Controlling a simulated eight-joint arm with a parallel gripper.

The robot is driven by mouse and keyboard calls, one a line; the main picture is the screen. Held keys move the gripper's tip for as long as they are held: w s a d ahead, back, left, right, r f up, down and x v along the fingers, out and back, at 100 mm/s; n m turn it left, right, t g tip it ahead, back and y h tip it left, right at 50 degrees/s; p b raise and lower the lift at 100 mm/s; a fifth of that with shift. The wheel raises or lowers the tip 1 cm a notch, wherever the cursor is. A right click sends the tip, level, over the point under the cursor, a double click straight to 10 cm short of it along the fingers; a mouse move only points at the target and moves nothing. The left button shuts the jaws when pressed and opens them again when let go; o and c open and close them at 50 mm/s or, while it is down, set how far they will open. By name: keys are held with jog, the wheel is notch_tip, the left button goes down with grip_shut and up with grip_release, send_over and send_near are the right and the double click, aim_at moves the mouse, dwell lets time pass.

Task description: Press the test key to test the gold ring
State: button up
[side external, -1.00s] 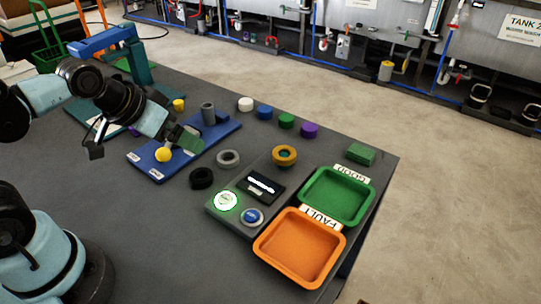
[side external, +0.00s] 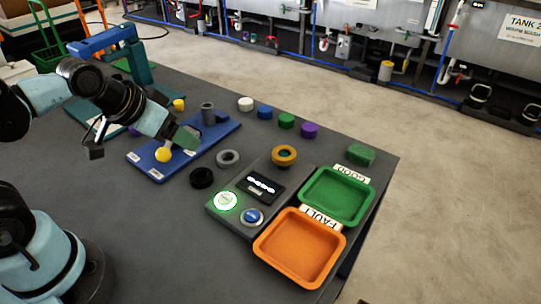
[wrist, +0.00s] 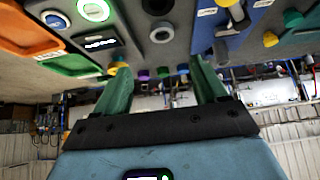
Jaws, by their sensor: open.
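The gold ring (side external: 284,155) sits on the far end of the grey test unit (side external: 234,226), on a green seat. It also shows in the wrist view (wrist: 118,66). The unit has a dark display (side external: 262,187) with white characters, a white button lit with a green rim (side external: 226,201), and a blue button in a pale ring (side external: 252,216). The button labels are too small to read, so I cannot tell which is the test key. My gripper (side external: 187,139) is open and empty above the blue board, left of the unit. Its green fingers (wrist: 162,88) are wide apart.
A green GOOD tray (side external: 366,204) and an orange FAULT tray (side external: 268,258) stand right of the unit. A grey ring (side external: 228,158) and black ring (side external: 201,178) lie left of it.

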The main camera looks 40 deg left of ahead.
grip_shut()
dwell(1.4)
